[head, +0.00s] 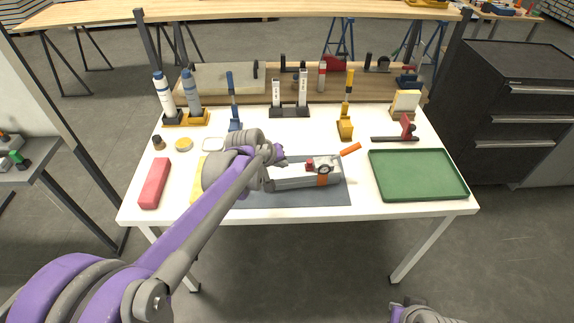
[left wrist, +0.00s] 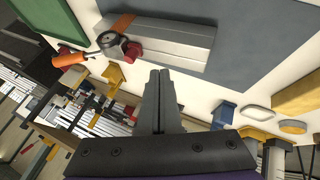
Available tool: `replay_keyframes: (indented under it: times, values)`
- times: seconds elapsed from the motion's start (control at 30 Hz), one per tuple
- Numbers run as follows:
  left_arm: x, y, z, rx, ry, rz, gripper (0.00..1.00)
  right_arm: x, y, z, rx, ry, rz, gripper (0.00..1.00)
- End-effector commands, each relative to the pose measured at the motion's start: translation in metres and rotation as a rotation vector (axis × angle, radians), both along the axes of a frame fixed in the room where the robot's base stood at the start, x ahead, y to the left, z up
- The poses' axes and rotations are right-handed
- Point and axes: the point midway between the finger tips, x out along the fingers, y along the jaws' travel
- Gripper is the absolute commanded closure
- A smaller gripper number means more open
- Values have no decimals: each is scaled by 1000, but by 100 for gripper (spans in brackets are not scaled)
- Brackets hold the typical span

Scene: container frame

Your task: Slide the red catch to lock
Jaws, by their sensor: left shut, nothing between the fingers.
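A grey block-shaped fixture (head: 292,183) lies on the dark mat, with an orange band (head: 322,180) and a round dial (head: 325,168) near its right end. The red catch (head: 309,167) sits beside the dial. In the left wrist view the grey fixture (left wrist: 175,42) and a red part (left wrist: 132,52) by the dial show above the fingers. My left gripper (left wrist: 160,80) is shut and empty, its tips close to the fixture's side in that view, apart from the red part.
An orange handle (head: 350,149) sticks out behind the fixture. A green tray (head: 418,190) stands at right, a red block (head: 154,183) at left. Bottles, posts and a black-based holder (head: 289,112) line the back. White table is free between mat and tray.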

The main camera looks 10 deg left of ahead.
Motion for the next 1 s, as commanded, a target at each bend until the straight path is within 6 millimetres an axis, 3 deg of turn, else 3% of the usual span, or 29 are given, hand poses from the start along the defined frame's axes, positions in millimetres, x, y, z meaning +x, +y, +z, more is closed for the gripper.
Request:
replay_keyframes:
  times: [0.1,0.3,0.87,1.0]
  values:
    - [-13,5,18,-1,0,1,100,0,0,1,0,-1,0,100]
    - [-23,8,33,-1,0,1,100,1,0,2,0,-1,0,100]
    - [-25,8,35,0,0,0,100,1,0,2,0,-1,0,100]
    - [-42,7,37,23,4,-19,100,1,0,3,0,-2,0,100]
